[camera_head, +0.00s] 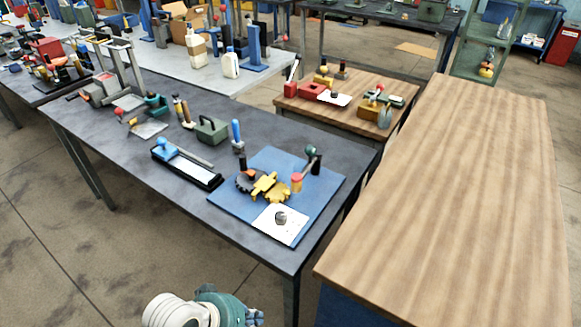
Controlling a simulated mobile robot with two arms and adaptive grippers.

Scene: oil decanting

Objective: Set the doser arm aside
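No part is plainly recognisable as the doser arm at this size. A small arm-like piece with a round green head (310,150) stands at the back right of the blue mat (329,195), beside a black post (316,166). It may be the doser arm, but I cannot be sure. My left arm, white and teal, shows at the bottom edge, with its gripper (252,316) low in front of the dark table and well apart from the mat. Its fingers are too cut off and small to read. My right gripper is not in view.
On the mat are yellow gears (266,186), a red-and-yellow cylinder (296,182) and a white card (281,224). A black tray (207,180) and a green box (212,131) stand left on the dark table (240,232). The wooden table (470,200) at right is bare.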

